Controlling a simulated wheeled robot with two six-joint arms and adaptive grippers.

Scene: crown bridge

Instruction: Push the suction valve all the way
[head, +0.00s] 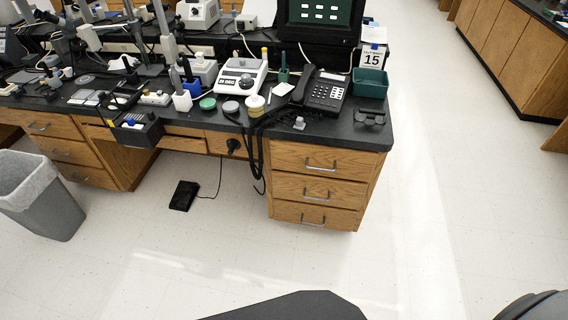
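No part is plainly identifiable as the suction valve at this size. A small black round knob-like fitting (234,147) sits on the wooden front below the black bench top (376,137), and I cannot tell whether it is the valve. Black hoses (258,150) hang over the bench edge just right of it. A dark holder (137,132) with small blue and white parts hangs at the front edge further left. Neither of my grippers is in view.
A dial unit (242,77), a desk phone (322,93) and a green bin (370,82) stand on the crowded bench. A black foot pedal (184,195) lies on the floor below. A grey waste bin (42,196) stands at left. The floor in front is clear.

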